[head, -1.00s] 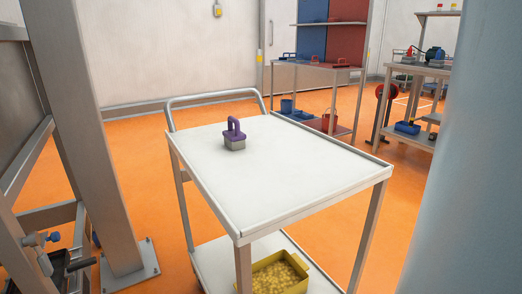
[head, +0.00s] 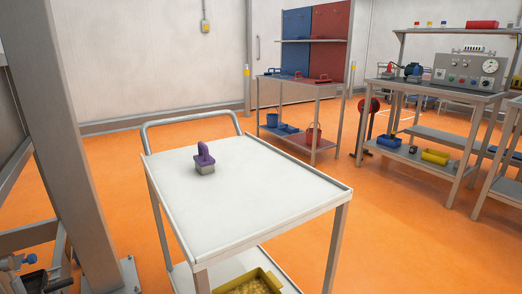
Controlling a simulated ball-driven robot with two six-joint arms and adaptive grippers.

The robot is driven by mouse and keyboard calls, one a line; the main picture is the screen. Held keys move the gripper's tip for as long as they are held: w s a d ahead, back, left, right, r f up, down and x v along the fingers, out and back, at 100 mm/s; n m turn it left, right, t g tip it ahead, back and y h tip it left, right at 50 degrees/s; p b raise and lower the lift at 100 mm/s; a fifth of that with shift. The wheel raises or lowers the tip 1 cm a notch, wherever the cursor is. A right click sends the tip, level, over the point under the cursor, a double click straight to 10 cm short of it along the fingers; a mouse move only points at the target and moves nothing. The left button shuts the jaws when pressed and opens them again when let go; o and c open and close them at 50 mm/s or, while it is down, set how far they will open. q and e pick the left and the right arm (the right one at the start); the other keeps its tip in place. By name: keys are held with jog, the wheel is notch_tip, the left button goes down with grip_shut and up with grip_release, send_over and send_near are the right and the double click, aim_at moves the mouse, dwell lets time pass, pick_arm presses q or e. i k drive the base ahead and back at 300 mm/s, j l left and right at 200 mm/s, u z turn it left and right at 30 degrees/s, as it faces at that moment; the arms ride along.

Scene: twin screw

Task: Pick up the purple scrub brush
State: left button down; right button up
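The purple scrub brush (head: 205,157) stands on the white top of a trolley (head: 250,205), toward its far left part. It has a purple handle on top and a grey block below. Nothing touches it except the trolley top. Neither of my grippers is in view.
A yellow bin (head: 250,284) with yellowish contents sits on the trolley's lower shelf. A grey steel post (head: 75,130) stands close on the left. Benches with a red and blue panel (head: 318,40) and a control box (head: 470,72) stand behind. Orange floor (head: 400,235) is clear right of the trolley.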

aim_at(204, 162)
jog(key=i+j+z, duration=0.15)
jog(key=j+z, duration=0.15)
jog(key=j, duration=0.15)
jog(key=j+z, duration=0.3)
jog(key=j, duration=0.15)
jog(key=i+j+u, duration=0.1)
jog(key=j, duration=0.3)
jog(key=i+j+u, duration=0.15)
jog(key=i+j, duration=0.2)
